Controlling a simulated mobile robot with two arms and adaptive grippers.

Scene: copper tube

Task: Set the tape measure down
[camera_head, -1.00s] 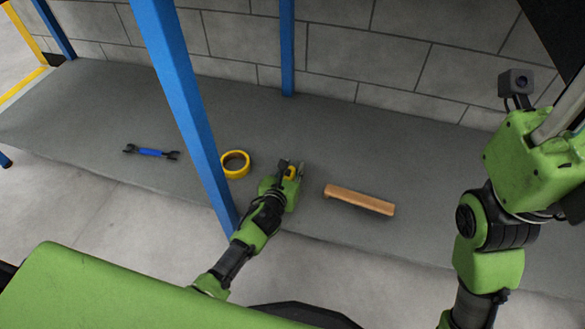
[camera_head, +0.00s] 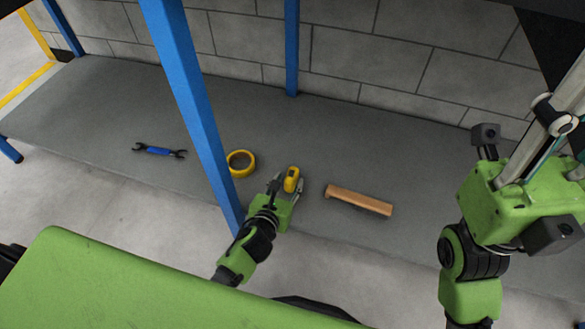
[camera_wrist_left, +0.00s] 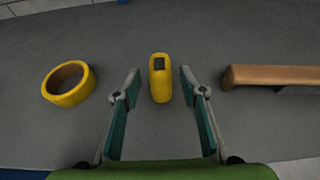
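The yellow tape measure (camera_head: 291,179) with a dark patch on it rests on the grey shelf (camera_head: 330,130). In the left wrist view the tape measure (camera_wrist_left: 160,80) stands apart from both fingers, just beyond and between their tips. My left gripper (camera_head: 287,186) is open and empty, on the near side of the tape measure; its spread fingers (camera_wrist_left: 157,82) show clearly in the left wrist view.
A yellow tape roll (camera_head: 241,163) lies left of the tape measure and a brown wooden-looking bar (camera_head: 358,201) lies right of it. A blue wrench (camera_head: 159,151) lies farther left. A blue post (camera_head: 190,90) rises at the shelf's front edge, close to my left arm.

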